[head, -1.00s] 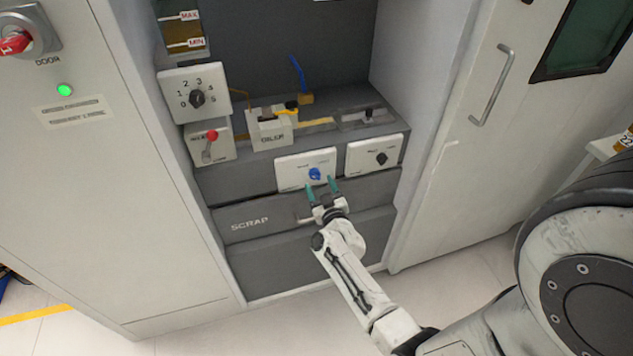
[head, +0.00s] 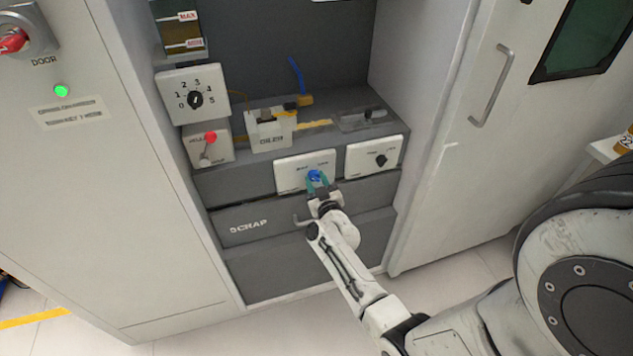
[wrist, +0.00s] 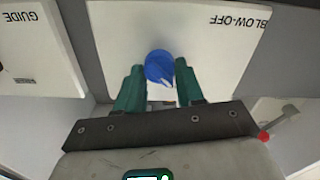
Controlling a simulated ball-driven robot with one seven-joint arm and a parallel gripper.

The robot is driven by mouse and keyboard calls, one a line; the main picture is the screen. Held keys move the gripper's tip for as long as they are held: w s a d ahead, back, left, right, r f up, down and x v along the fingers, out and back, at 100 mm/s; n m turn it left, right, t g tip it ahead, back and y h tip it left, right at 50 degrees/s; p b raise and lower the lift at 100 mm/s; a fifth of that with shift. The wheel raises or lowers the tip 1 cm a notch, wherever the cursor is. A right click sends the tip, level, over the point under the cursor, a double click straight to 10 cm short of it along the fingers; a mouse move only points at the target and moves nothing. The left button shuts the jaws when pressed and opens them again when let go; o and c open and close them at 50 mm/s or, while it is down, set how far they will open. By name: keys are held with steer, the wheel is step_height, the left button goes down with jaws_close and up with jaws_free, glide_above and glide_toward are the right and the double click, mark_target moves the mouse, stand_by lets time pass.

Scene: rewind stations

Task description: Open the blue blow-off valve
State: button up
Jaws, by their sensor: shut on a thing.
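The blue blow-off valve (head: 314,176) is a round knob on a white plate (head: 290,178) low in the cabinet. In the wrist view the blue knob (wrist: 160,67) sits between my two teal fingertips, with the plate's BLOW-OFF lettering (wrist: 238,22) upside down. My gripper (head: 317,182) is at the plate and shut on the blue knob; it also shows in the wrist view (wrist: 158,76). The fingers hide part of the knob in the head view. The knob's pointer position is hard to read.
A second white plate with a black knob (head: 381,160) is right of the blue one. A numbered dial (head: 195,99) and a red-tipped lever (head: 210,140) are to the left. The SCRAP drawer (head: 250,226) is below. A cabinet door (head: 450,150) stands at right.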

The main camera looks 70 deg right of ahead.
steer(key=c, duration=0.3)
steer(key=shift+c, duration=0.2)
steer(key=shift+m, duration=0.4)
steer(key=m, duration=0.2)
steer(key=shift+m, duration=0.4)
steer(key=m+b, duration=0.1)
steer(key=m, duration=0.3)
steer(key=shift+m, duration=0.3)
steer(key=m, duration=0.4)
steer(key=shift+m+b, duration=0.3)
steer(key=m, duration=0.4)
steer(key=shift+s+f+m+b, duration=0.15)
steer(key=shift+m+b, duration=0.15)
steer(key=shift+m, duration=0.4)
